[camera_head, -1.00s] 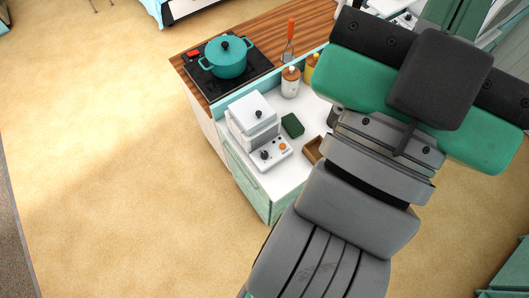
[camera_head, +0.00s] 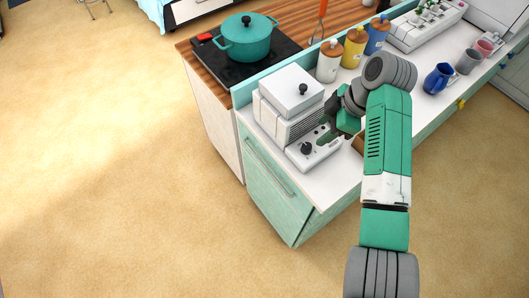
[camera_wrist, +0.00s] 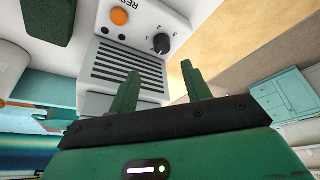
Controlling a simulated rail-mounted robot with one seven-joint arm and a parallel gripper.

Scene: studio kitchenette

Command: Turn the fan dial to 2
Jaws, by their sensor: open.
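A teal pot (camera_head: 247,40) stands on the black cooktop (camera_head: 283,51) behind. Lidded canisters, the white one (camera_head: 329,64) nearest, line the counter's back. A blue pitcher (camera_head: 438,79) is at right. A dark green block (camera_wrist: 45,18) lies near the appliance. Open floor is left.

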